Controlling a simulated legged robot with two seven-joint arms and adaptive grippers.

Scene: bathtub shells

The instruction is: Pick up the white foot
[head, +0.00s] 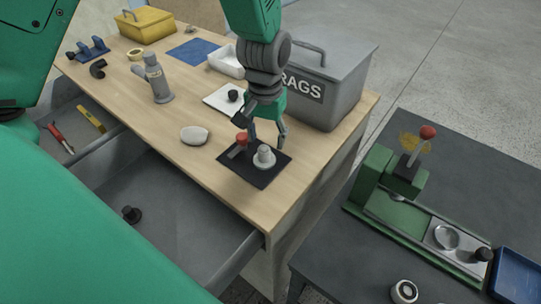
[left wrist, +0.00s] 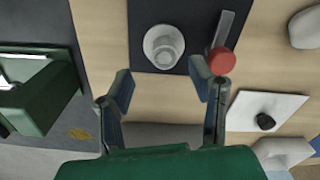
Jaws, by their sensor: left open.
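The white foot (head: 264,157), a stepped round piece with a wide base and narrower top, stands upright on a black mat (head: 262,178). It also shows in the left wrist view (left wrist: 164,46). My left gripper (head: 266,138) points down above the mat, just behind the foot. In the left wrist view my left gripper (left wrist: 162,82) is open and empty, and the foot lies beyond the gap between the fingertips, apart from them. My right gripper is not in view.
A red-knobbed piece (left wrist: 222,61) with a grey strip lies beside the foot, close to one finger. A white lump (head: 194,135), a white plate with a black knob (head: 233,95) and a grey RAGS bin (head: 340,85) are nearby. An open drawer (head: 185,225) is in front.

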